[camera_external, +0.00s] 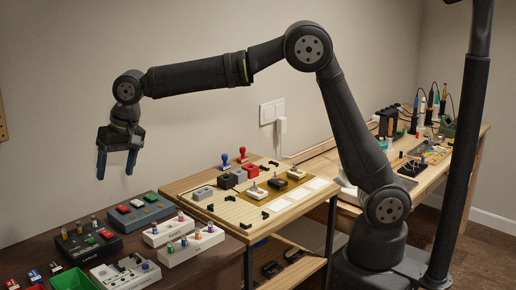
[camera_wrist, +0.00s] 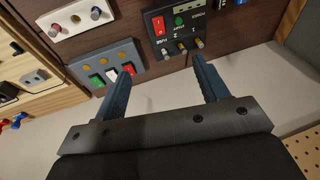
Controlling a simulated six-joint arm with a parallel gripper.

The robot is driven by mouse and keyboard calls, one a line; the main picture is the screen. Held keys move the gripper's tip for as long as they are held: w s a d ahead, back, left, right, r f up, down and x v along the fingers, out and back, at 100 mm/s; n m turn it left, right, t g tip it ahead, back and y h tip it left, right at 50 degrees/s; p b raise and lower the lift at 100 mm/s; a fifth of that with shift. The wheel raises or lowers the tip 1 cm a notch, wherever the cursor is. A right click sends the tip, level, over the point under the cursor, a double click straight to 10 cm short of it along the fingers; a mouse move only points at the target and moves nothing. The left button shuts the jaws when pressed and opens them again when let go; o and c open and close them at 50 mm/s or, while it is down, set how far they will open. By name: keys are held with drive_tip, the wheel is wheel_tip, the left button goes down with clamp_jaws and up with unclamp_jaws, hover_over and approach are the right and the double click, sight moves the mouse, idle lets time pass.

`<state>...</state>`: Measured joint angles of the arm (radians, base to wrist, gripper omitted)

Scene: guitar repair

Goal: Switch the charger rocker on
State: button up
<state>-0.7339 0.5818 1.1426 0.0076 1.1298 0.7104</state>
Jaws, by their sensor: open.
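A black box (camera_external: 80,250) stands on the dark bench at lower left, with a red rocker (camera_external: 107,234), a green button (camera_external: 91,240) and small posts. In the wrist view the black box (camera_wrist: 175,13) is at the top, with the red rocker (camera_wrist: 158,25) facing up; I cannot tell which way the rocker is tipped. My gripper (camera_external: 116,173) points down, open and empty, in the air above the boxes. In the wrist view its fingers (camera_wrist: 160,70) are spread below the black box, apart from it.
A blue-grey box (camera_external: 141,215) with green, white and red rockers is beside the black box; it also shows in the wrist view (camera_wrist: 85,58). White boxes (camera_external: 192,246) stand in front, and a green bin (camera_external: 72,280) at lower left. A wooden board (camera_external: 240,212) with parts lies to the right.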

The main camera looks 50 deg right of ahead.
drive_tip(key=c, duration=0.7)
drive_tip(key=shift+w+d+f+n+g, duration=0.1)
drive_tip(key=shift+d+f+n+g, duration=0.15)
drive_tip(key=shift+f+n, duration=0.3)
clamp_jaws()
drive_tip(key=w+d+f+n+g+y, duration=0.3)
drive_tip(key=n+y, duration=0.4)
drive_tip(key=n, duration=0.9)
drive_tip(key=shift+w+d+f, duration=0.6)
drive_tip(key=shift+w+d, duration=0.1)
drive_tip(key=shift+w, duration=0.05)
